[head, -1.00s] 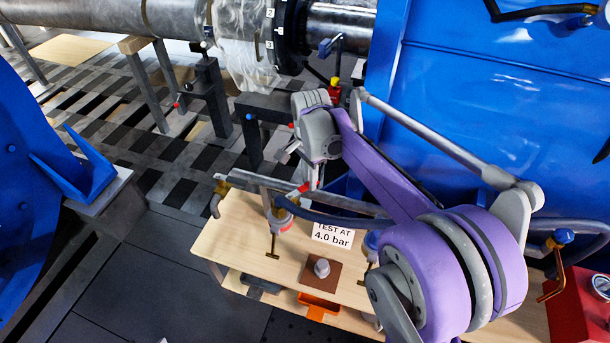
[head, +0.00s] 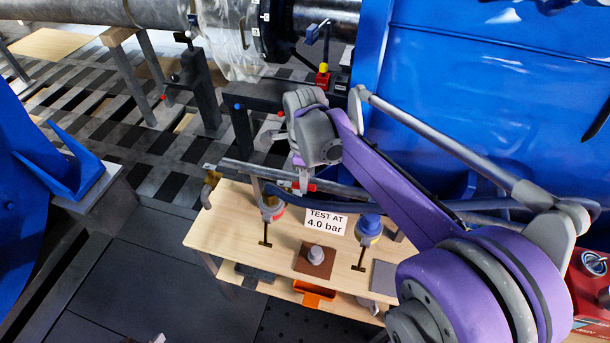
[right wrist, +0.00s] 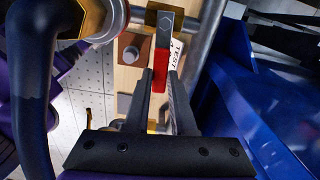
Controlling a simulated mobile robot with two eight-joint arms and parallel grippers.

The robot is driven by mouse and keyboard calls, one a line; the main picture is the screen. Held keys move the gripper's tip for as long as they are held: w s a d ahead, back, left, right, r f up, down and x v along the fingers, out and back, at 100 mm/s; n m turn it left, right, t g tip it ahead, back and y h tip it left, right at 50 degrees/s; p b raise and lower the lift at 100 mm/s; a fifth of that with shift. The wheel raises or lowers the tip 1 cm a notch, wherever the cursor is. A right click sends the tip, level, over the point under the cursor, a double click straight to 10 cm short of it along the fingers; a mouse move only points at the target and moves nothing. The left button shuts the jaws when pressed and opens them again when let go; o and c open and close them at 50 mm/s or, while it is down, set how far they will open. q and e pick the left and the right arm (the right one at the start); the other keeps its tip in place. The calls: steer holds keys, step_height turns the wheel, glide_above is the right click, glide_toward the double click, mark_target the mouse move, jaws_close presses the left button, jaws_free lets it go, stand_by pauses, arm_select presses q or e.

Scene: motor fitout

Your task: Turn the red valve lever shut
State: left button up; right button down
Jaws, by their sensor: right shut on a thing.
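The red valve lever (head: 303,187) shows as a short red piece by the grey pipe at the back of the wooden bench, partly hidden by my gripper. In the right wrist view, its red grip (right wrist: 159,80) lies between my fingers and its bare grey part (right wrist: 165,32) reaches up to the pipe. My right gripper (head: 303,183) comes down from above and is shut on the lever; its two dark fingers (right wrist: 160,92) flank the red grip. The valve body is mostly hidden. My left gripper does not show.
The bench (head: 225,235) carries a "TEST AT 4.0 bar" sign (head: 326,221), a red-collared fitting (head: 271,210), a blue-capped fitting (head: 370,226) and a brown plate (head: 316,262). A dark blue hose (right wrist: 33,90) passes close by the gripper. A blue wall (head: 480,100) stands behind.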

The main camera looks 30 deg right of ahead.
steer(key=shift+s+a+m, duration=0.15)
steer(key=shift+a+m, duration=0.05)
steer(key=shift+m, duration=0.3)
steer(key=c, duration=0.7)
jaws_free()
steer(key=shift+c, duration=0.2)
step_height(320, 180, up, 11)
steer(key=shift+p, duration=0.3)
steer(key=shift+s+f, duration=0.1)
steer(key=shift+f, duration=0.05)
